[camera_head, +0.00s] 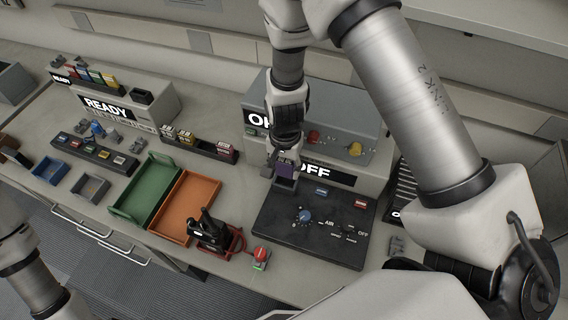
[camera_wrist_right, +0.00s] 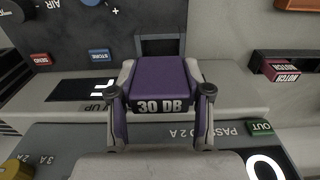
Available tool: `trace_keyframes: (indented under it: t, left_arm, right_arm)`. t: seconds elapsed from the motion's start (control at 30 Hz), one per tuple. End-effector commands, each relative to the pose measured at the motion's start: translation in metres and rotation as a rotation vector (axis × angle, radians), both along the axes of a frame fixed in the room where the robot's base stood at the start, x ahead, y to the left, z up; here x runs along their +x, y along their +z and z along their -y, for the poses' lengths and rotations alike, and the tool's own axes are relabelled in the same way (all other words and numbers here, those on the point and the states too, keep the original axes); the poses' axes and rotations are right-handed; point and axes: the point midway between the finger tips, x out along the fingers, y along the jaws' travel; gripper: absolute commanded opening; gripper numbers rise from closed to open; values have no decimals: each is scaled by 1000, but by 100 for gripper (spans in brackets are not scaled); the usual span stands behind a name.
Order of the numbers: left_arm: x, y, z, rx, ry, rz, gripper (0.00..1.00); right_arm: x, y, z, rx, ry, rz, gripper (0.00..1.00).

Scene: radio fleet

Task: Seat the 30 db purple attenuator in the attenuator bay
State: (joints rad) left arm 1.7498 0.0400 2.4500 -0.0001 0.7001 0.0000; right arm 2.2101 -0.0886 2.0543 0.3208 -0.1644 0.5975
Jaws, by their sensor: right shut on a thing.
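The purple attenuator (camera_wrist_right: 160,85) marked 30 DB sits between the two fingers of my right gripper (camera_wrist_right: 160,115) in the right wrist view. The gripper is shut on it. A grey square-framed opening (camera_wrist_right: 160,44), which looks like the attenuator bay, lies just beyond the attenuator's far edge. The attenuator partly covers it, so I cannot tell whether they touch. In the head view my right gripper (camera_head: 284,165) points down with the purple attenuator (camera_head: 286,171) at the back left edge of the dark control panel. My left gripper is out of view.
The dark panel (camera_head: 330,245) carries a blue knob (camera_head: 305,216) and small buttons. The grey console (camera_head: 365,132) stands close behind. A black joystick (camera_head: 208,228), a red button (camera_head: 261,254), an orange tray (camera_head: 172,231) and a green tray (camera_head: 119,211) lie to the left.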

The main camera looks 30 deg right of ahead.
Motion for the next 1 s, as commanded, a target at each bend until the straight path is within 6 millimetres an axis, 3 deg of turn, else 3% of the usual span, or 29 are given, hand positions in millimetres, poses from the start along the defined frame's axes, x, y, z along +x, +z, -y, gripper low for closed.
trace_keyframes:
  t: [0.03, 0.23, 1.0]
  left_arm:
    - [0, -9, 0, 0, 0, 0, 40]
    - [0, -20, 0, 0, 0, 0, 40]
    - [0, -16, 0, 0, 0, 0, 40]
  right_arm:
    - [0, -11, 0, 0, 0, 0, 7]
    - [0, -27, 0, 0, 0, 1, 7]
    - [1, -27, 0, -1, 0, 1, 7]
